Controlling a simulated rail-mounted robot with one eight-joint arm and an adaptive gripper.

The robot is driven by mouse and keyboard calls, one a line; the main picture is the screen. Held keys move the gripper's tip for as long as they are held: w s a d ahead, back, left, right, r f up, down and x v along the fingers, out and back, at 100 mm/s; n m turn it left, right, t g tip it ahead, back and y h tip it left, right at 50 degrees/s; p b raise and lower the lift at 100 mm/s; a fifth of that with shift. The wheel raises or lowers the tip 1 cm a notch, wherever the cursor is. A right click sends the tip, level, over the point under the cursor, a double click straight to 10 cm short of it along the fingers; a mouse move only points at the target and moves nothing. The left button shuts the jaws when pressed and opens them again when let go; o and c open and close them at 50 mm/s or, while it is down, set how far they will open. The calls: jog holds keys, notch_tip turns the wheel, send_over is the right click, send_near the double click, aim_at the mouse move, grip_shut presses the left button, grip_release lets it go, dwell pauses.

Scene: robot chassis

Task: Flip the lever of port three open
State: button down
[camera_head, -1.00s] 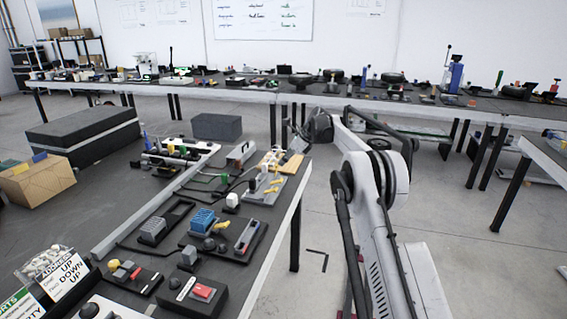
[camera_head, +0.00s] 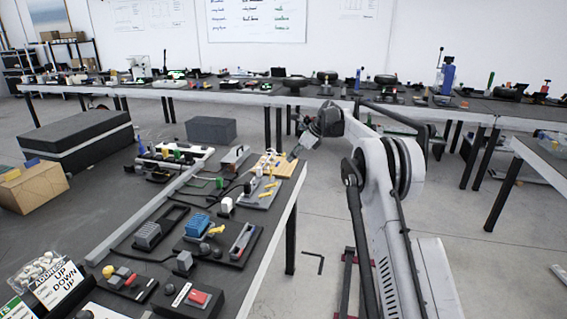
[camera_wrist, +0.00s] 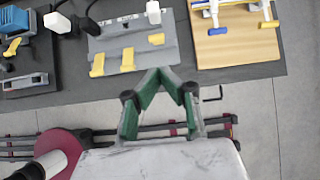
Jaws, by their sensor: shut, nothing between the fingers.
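A grey port board (camera_wrist: 192,58) lies near the table's edge in the wrist view. It carries yellow levers: a left one (camera_wrist: 97,65), a middle one (camera_wrist: 128,59) and a right one (camera_wrist: 157,39). A white plug (camera_wrist: 153,12) stands at the board's far edge. The port labels are too small to read, so I cannot tell which lever is port three. The same board (camera_head: 250,202) shows in the head view. My gripper (camera_wrist: 160,72), with green fingers, is shut and empty. It appears just below the right part of the board in the wrist view, apart from the levers.
A wooden board (camera_wrist: 270,45) with blue and yellow levers lies right of the port board. A blue-topped device (camera_wrist: 14,18) and a grey latch device (camera_wrist: 25,84) lie left. Open floor (camera_wrist: 250,130) shows beyond the table edge.

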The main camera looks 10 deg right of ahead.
jog(key=v, duration=0.7)
jog(key=shift+a+r+p, duration=0.15)
jog(key=shift+r+p, duration=0.15)
jog(key=shift+p, duration=0.05)
jog(key=shift+w, duration=0.15)
